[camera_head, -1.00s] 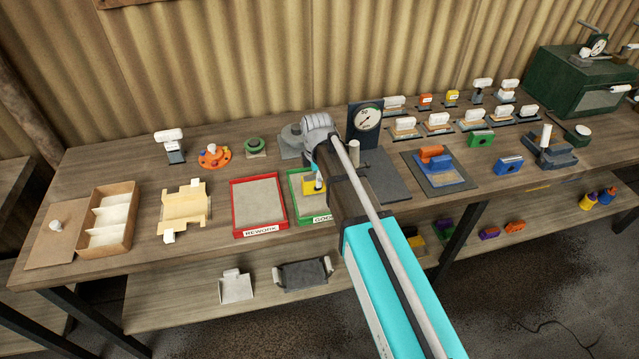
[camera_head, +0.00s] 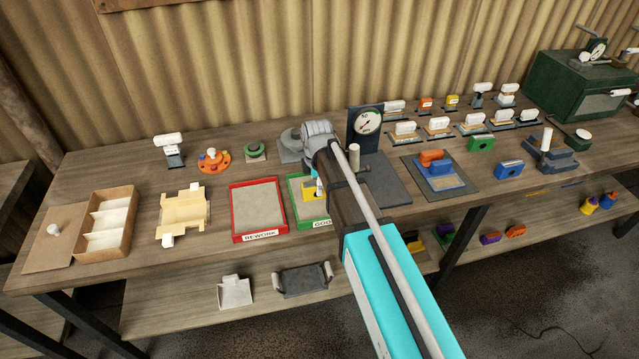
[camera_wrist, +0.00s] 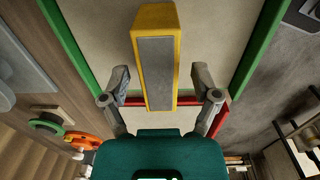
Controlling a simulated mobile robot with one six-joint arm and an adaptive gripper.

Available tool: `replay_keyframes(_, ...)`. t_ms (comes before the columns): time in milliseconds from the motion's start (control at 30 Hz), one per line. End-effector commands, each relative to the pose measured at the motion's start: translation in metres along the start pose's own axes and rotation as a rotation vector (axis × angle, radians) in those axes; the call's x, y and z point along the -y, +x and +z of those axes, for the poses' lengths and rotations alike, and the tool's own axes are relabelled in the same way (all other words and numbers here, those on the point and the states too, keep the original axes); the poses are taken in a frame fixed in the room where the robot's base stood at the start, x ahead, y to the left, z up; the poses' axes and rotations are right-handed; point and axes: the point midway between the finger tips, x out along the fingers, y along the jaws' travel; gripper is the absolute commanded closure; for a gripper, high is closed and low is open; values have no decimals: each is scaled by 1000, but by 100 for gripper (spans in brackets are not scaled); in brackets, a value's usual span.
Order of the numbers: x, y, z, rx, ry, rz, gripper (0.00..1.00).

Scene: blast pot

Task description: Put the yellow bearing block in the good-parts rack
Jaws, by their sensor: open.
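The yellow bearing block (camera_head: 311,194) is in the good-parts rack, a green-rimmed tray (camera_head: 294,200) with a partly covered "GOOD" label, partly hidden by my arm in the head view. In the wrist view the yellow block (camera_wrist: 181,45), with a grey face, lies over the pale floor of the green-rimmed rack (camera_wrist: 256,55). My gripper (camera_wrist: 159,80) is open, with one finger on each side of the block and a visible gap to it on both sides. In the head view my gripper is mostly hidden behind my arm.
A red tray (camera_head: 232,212) labelled "REWORK" stands just left of the rack. A dial gauge stand (camera_head: 367,121) with a grey base is close on the right. A green ring (camera_head: 255,150) and an orange disc piece (camera_head: 214,161) stand behind the red tray.

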Motion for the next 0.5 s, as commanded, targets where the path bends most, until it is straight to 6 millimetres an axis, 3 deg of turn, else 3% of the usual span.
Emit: replay_keyframes(500,0,-9,0,0,0,0,20)
